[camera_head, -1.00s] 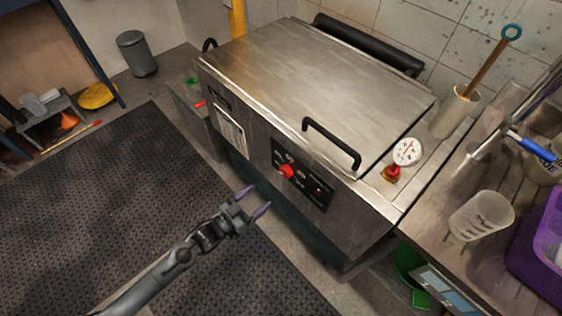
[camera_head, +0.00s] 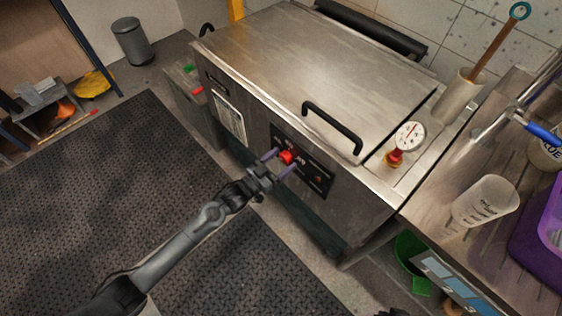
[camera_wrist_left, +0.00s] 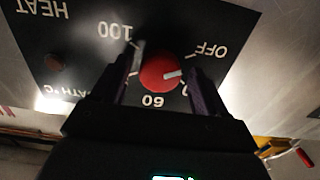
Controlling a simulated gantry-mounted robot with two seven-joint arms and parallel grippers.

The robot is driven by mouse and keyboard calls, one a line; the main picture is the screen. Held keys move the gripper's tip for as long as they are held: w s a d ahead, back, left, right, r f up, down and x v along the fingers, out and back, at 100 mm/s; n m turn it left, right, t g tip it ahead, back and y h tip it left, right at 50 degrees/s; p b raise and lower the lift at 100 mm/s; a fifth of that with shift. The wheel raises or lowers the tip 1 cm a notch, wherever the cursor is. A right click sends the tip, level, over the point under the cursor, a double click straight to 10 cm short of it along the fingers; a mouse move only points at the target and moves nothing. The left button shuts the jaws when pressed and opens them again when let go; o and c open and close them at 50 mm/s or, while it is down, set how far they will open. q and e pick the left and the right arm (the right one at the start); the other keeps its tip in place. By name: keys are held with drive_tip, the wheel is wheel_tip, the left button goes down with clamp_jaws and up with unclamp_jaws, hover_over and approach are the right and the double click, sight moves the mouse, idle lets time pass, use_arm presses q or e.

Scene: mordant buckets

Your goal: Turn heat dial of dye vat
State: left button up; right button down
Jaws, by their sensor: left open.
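The dye vat (camera_head: 310,65) is a large steel box with a closed lid and a black handle. Its heat dial (camera_head: 286,157) is a red knob on a black panel on the front. In the left wrist view the red dial (camera_wrist_left: 159,72) has a white pointer aimed to the right, below the OFF mark. My left gripper (camera_head: 277,162) is open, with one finger on each side of the dial. In the left wrist view the fingers (camera_wrist_left: 164,78) flank the knob; I cannot tell whether they touch it. My right gripper is not in view.
A round gauge (camera_head: 410,136) stands on the vat's right edge. A bench on the right holds a plastic beaker (camera_head: 485,201) and a purple tub (camera_head: 540,240). A green bucket (camera_head: 411,262) is below the bench. A dark floor mat (camera_head: 80,200) lies clear on the left.

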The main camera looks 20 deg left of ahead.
use_arm(q)
drive_tip(key=shift+w, duration=0.15)
drive_tip(key=c, duration=1.1)
drive_tip(key=shift+o, duration=0.2)
